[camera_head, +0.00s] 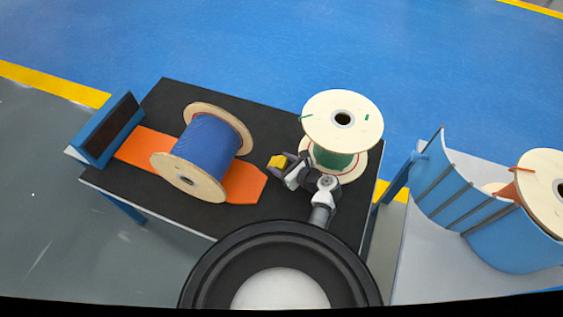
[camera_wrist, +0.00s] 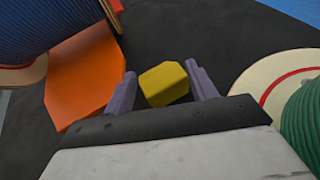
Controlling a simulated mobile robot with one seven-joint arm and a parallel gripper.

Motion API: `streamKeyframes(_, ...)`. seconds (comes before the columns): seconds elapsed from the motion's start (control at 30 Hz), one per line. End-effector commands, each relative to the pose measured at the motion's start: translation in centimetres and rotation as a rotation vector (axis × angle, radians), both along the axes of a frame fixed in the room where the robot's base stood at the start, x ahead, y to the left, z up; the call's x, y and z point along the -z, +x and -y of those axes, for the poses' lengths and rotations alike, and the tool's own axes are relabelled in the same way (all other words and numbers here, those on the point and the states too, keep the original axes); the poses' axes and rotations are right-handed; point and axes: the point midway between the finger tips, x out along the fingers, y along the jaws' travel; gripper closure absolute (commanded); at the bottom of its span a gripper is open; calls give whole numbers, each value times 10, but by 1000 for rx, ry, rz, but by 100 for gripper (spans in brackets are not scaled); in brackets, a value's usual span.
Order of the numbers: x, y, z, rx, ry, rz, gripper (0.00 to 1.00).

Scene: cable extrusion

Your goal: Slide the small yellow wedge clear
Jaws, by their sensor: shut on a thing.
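The small yellow wedge (camera_head: 277,162) is between the fingers of my gripper (camera_head: 282,168), which is shut on it. In the wrist view the wedge (camera_wrist: 165,84) sits between the two purple-grey fingertips (camera_wrist: 163,88). The wedge is on or just above the black table top; I cannot tell which. The spool wound with green cable (camera_head: 335,160) stands upright just right of my gripper. The spool wound with blue cable (camera_head: 207,147) lies on its side on an orange mat (camera_head: 243,185), left of the wedge. The wedge is apart from both spools.
The black table top (camera_head: 275,120) is bare behind the wedge, between the two spools. A blue box-like unit (camera_head: 105,128) stands at the table's left edge. A blue curved guard (camera_head: 450,185) and another spool (camera_head: 548,190) are on a separate stand at the right.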

Motion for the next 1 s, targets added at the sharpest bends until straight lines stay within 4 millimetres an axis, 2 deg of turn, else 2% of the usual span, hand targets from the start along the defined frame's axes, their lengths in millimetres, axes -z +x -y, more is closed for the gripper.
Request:
streamKeyframes(0.27, 0, 0, 0, 0, 0, 0, 67)
streamKeyframes(0.3, 0, 0, 0, 0, 0, 0, 38)
streamKeyframes(0.47, 0, 0, 0, 0, 0, 0, 18)
streamKeyframes(0.77, -1, -1, 1, 1, 0, 0, 18)
streamKeyframes(0.87, -4, -6, 7, 2, 0, 1, 18)
streamKeyframes(1.0, -13, -22, 24, 4, 0, 0, 18)
